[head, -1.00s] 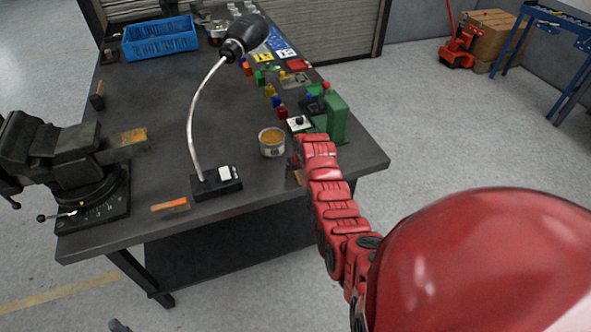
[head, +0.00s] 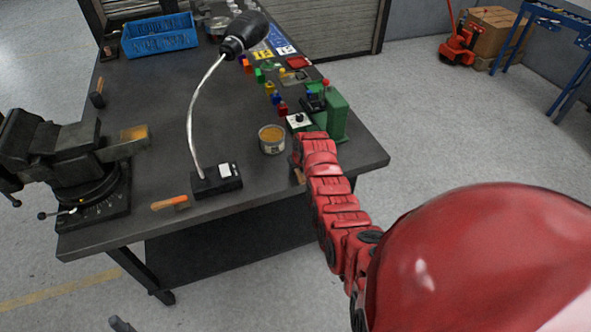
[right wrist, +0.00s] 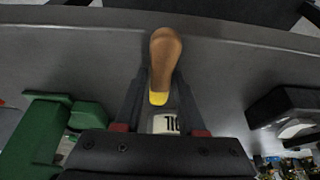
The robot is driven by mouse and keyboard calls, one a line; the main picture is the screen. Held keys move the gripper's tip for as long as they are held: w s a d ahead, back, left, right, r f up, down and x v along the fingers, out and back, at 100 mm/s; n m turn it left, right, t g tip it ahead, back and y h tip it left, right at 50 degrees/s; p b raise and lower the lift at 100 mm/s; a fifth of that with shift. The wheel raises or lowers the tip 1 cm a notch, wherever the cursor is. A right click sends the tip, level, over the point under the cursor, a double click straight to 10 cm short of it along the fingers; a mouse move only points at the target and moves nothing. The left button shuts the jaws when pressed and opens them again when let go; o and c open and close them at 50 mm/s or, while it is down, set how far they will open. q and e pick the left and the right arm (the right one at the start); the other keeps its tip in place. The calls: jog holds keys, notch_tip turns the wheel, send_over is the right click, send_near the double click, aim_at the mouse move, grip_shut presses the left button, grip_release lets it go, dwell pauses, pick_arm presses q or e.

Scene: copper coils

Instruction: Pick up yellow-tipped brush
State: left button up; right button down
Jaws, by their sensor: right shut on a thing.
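The yellow-tipped brush shows in the right wrist view (right wrist: 165,58), with a brown wooden handle and a yellow band at the end nearest the gripper. My right gripper (right wrist: 160,124) is shut on it, one dark finger on each side. In the head view my right gripper (head: 297,158) is at the table's front right, beside the paint can (head: 272,141). A small brown part of the brush (head: 299,177) shows below it at the table edge. The rest is hidden by the gripper and arm. My left gripper is not in view.
An orange-handled tool (head: 170,203) lies near the front edge of the dark table (head: 160,165). The lamp base (head: 216,180) stands left of the can, and a vise (head: 75,160) at far left. A green machine (head: 337,115) stands just behind my right gripper.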

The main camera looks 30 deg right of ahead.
jog(key=shift+r, duration=0.15)
jog(key=shift+r+b, duration=0.15)
jog(key=shift+b, duration=0.2)
notch_tip(320, 180, up, 2)
jog(key=shift+w+r+b, duration=0.1)
jog(key=shift+w+b, duration=0.05)
jog(key=shift+b, duration=0.7)
jog(key=s+a+r+p, duration=0.1)
jog(key=s+a+r, duration=0.1)
jog(key=s, duration=1.4)
jog(key=shift+a, duration=0.3)
jog(key=shift+r, duration=0.1)
jog(key=c, duration=1.1)
grip_release()
grip_shut()
